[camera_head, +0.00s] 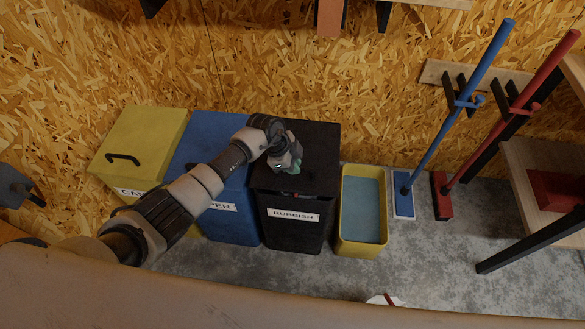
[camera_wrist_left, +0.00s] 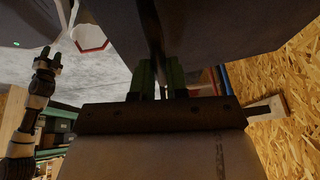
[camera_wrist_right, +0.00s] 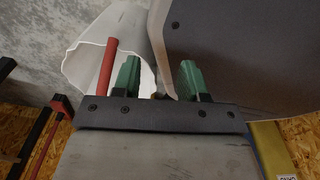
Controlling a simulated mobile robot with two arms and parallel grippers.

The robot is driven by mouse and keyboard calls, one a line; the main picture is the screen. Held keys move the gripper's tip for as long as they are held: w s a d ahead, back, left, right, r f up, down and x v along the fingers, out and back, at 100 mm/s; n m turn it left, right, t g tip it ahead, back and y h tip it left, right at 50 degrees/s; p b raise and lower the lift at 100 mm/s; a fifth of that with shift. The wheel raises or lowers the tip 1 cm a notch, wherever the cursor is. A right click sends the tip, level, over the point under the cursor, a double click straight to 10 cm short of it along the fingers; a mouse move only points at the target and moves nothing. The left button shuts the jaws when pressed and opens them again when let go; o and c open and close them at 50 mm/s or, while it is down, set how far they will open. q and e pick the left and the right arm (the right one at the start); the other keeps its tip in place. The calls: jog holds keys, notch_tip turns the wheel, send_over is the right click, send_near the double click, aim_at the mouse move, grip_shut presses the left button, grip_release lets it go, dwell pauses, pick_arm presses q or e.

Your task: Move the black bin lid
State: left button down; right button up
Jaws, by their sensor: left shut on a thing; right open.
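The black bin (camera_head: 292,225), labelled RUBBISH, stands to the right of the blue bin. Its black lid (camera_head: 322,160) lies over its top, and a narrow gap with some contents shows at the front edge. My left gripper (camera_head: 288,160) is over the middle of the lid. In the left wrist view, the green fingers of my left gripper (camera_wrist_left: 158,75) are closed on a thin dark bar, the lid's handle. The arm hides the handle in the head view.
A blue bin (camera_head: 215,135) and a yellow-lidded bin (camera_head: 145,135) stand to the left. A yellow tub (camera_head: 362,248) is close on the right, then blue and red brooms. A white object (camera_wrist_right: 100,45) with a red stick is near my right gripper.

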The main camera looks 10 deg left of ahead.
pick_arm(q)
jog(key=w+r+g+b, duration=0.2)
jog(key=w+r, duration=0.5)
jog(key=r, duration=0.4)
jog(key=shift+w+r+n+g+b, duration=0.15)
jog(key=shift+w+n+g+b, duration=0.15)
jog(key=shift+b, duration=0.15)
pick_arm(e)
jog(key=shift+d+f, duration=0.1)
jog(key=shift+f, duration=1)
pick_arm(q)
jog(key=shift+a, duration=0.1)
jog(key=c, duration=1.3)
grip_release()
jog(key=shift+w, duration=0.1)
jog(key=shift+o, duration=0.9)
jog(key=shift+w+f, duration=0.15)
jog(key=shift+f, duration=0.1)
jog(key=shift+r, duration=0.1)
jog(key=shift+r, duration=0.1)
